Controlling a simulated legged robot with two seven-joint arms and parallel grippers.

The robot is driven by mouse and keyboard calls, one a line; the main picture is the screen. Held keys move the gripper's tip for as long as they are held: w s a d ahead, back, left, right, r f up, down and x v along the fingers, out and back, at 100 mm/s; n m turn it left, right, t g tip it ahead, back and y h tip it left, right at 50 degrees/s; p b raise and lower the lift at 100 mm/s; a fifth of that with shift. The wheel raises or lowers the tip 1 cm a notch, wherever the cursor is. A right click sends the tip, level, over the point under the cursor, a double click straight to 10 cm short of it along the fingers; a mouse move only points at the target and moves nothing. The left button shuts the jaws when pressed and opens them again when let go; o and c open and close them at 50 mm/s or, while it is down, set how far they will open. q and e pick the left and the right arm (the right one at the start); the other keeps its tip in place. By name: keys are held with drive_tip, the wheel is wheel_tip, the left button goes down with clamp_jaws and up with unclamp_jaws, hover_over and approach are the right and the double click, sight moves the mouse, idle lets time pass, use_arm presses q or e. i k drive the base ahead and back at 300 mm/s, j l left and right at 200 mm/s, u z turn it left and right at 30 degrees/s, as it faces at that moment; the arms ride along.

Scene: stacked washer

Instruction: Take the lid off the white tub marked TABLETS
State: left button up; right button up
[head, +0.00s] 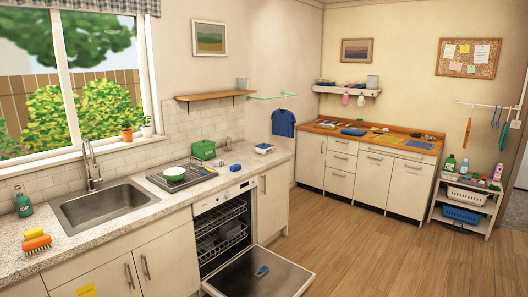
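A small white tub-like container (264,151) with blue on its top sits on the speckled counter (252,160), to the right of the green box. It is too small to read any marking, so I cannot tell for sure that it is the tub marked TABLETS. Its top looks closed, but at this size I cannot be certain. Neither of my grippers shows in the head view.
The dishwasher door (265,280) hangs open low in front of the counter, with a small blue item on it. A green box (203,149), a dish rack with a bowl (174,173) and the sink (105,205) lie leftward. The wooden floor at right is clear.

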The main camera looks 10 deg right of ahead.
sight(263, 146)
drive_tip(key=i+l+z, duration=0.8)
drive_tip(key=i, duration=0.4)
drive_tip(key=i+z, duration=0.4)
drive_tip(key=i, duration=0.2)
drive_tip(key=i+j+z, duration=0.1)
drive_tip(key=i+z, duration=0.3)
drive_tip(key=i, duration=0.25)
drive_tip(key=i+u, duration=0.15)
drive_tip(key=i, duration=0.35)
drive_tip(key=i+u, duration=0.1)
drive_tip(key=i, duration=0.45)
drive_tip(key=i+l+u, duration=0.15)
drive_tip(key=i, duration=0.35)
drive_tip(key=i+l+u, duration=0.1)
drive_tip(key=i, duration=0.4)
drive_tip(key=i+l+u, duration=0.15)
drive_tip(key=i, duration=0.35)
drive_tip(key=l, duration=0.1)
